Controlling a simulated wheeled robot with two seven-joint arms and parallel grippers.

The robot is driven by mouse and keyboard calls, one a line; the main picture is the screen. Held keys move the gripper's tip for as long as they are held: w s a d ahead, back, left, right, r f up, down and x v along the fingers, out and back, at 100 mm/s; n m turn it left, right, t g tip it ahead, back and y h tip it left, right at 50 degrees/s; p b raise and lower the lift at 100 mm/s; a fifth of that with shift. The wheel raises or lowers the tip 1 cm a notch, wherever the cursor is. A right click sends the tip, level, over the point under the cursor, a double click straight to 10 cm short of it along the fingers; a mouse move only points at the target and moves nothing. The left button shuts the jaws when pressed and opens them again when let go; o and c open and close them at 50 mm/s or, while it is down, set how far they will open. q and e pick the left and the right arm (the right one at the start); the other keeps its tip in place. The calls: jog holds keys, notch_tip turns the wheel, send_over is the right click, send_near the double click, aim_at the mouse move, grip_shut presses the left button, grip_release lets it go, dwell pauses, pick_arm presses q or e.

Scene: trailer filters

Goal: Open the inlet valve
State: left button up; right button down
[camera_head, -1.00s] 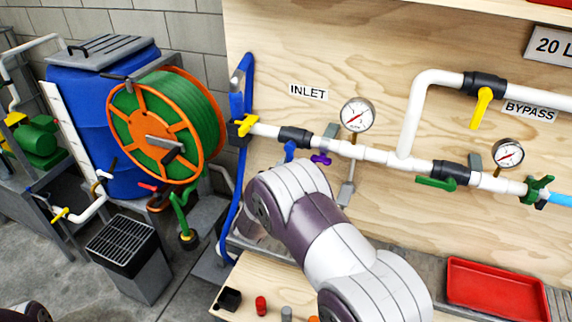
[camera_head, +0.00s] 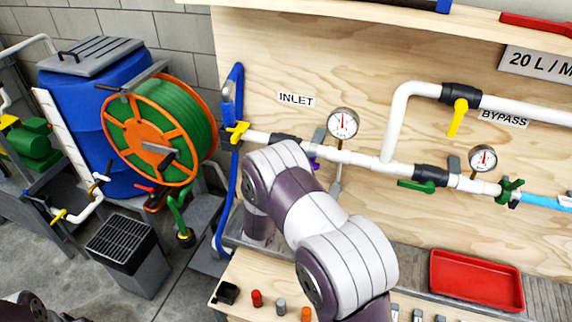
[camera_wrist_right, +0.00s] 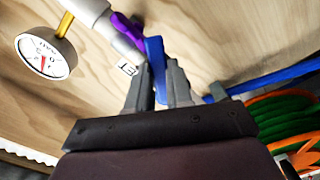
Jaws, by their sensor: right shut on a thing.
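The inlet pipe (camera_head: 257,136) runs under the INLET sign (camera_head: 296,99), with a black valve body (camera_head: 285,139) on it. My right arm hides the blue valve handle in the head view. In the right wrist view the blue handle (camera_wrist_right: 155,57) stands between the fingers of my right gripper (camera_wrist_right: 160,82), which is shut on it. The purple handle (camera_wrist_right: 128,32) is just beyond, close to the fingertips. My right gripper is hidden behind its own arm in the head view. My left gripper is out of view.
A pressure gauge (camera_head: 342,124) sits right of the valve. A yellow handle (camera_head: 238,132) and blue hose (camera_head: 230,180) are at its left. The green bypass-side handle (camera_head: 415,186), yellow bypass handle (camera_head: 458,118), hose reel (camera_head: 150,140) and red tray (camera_head: 476,281) stand clear of my right arm.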

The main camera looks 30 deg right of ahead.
jog(key=shift+s+d+r+n+p, duration=0.1)
jog(key=shift+r+n+p, duration=0.25)
jog(key=shift+n+p, duration=0.5)
jog(key=shift+s+d+r+n+p, duration=0.1)
jog(key=shift+r+n+p, duration=0.3)
jog(key=shift+n, duration=0.9)
jog(key=shift+s+r+n+p, duration=0.1)
jog(key=shift+r+n+p, duration=0.2)
jog(key=shift+n+p, duration=0.55)
jog(key=shift+n, duration=0.4)
jog(key=c, duration=1)
grip_release()
